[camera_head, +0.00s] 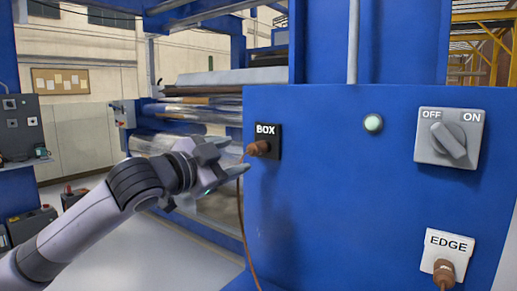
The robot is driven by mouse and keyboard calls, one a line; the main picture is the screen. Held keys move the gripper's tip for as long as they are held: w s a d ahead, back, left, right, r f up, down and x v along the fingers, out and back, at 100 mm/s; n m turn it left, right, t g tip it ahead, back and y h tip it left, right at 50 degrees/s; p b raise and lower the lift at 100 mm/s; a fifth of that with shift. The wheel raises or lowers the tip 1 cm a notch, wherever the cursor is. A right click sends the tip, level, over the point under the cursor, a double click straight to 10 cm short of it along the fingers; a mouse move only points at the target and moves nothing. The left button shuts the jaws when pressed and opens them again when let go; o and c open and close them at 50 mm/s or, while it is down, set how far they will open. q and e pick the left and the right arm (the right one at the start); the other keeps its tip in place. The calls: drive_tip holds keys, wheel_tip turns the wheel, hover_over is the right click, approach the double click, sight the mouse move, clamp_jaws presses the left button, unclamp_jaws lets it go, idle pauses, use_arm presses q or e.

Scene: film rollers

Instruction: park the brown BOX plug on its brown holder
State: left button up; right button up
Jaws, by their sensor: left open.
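The brown BOX plug (258,148) sits at the black socket plate marked BOX (267,136) on the left part of the blue panel. Its brown cable (241,220) hangs down along the panel's left edge. My left gripper (236,157) is open just left of the plug, one finger higher and one lower, with its tips pointing toward it. The fingers are not closed on the plug; I cannot tell whether they touch it. I cannot make out the brown holder. My right gripper is not in view.
The blue panel (335,200) fills the right side. It carries a round pale lamp (373,123), an OFF/ON rotary switch (448,138), and a white EDGE plate (447,245) with another brown plug (444,272). Film rollers (190,125) lie behind my left arm.

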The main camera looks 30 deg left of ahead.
sight(250, 149)
use_arm(q)
drive_tip(key=w+p, duration=0.1)
drive_tip(key=w, duration=0.1)
drive_tip(key=w+p, duration=0.2)
drive_tip(key=w, duration=0.1)
drive_tip(key=w+p, duration=0.1)
drive_tip(key=w, duration=0.1)
drive_tip(key=shift+w+d+r, duration=0.15)
drive_tip(key=shift+w+d, duration=0.05)
drive_tip(key=shift+d, duration=0.15)
drive_tip(key=shift+w+f+p, duration=0.2)
drive_tip(key=shift+w+p, duration=0.4)
drive_tip(key=shift+w, duration=0.25)
drive_tip(key=shift+p, duration=0.6)
idle(0.3)
drive_tip(key=c, duration=0.9)
drive_tip(key=o, duration=1.4)
